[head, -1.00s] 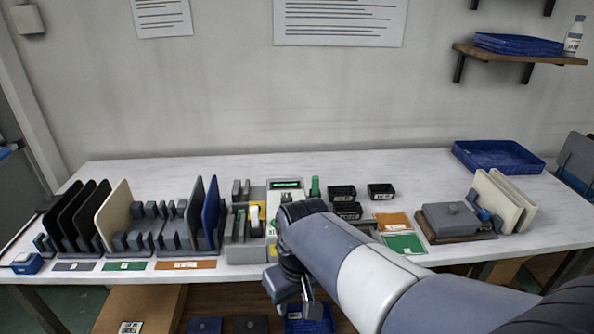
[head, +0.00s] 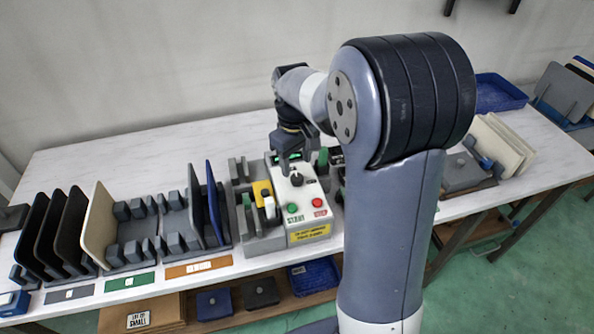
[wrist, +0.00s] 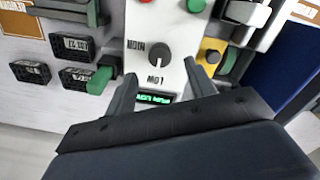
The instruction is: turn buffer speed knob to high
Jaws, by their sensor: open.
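The buffer speed knob (head: 297,180) is a round dark knob on the white top of the control box (head: 318,214). In the wrist view the knob (wrist: 157,58) shows upside down, with its pale mark toward the LOW label (wrist: 155,80). The HIGH label (wrist: 134,48) is off to one side. A small green-lit display (wrist: 154,99) seems to read RUN LOW. My gripper (wrist: 160,70) is open, its two fingers apart on either side of the knob. I cannot tell whether they touch it. In the head view my gripper (head: 290,160) is just above the box.
A green START button (head: 292,208) and a red STOP button (head: 317,202) sit on the near part of the box. A yellow part (head: 263,193) in a grey fixture stands close on the left. Small black bins (wrist: 76,78) lie on the other side.

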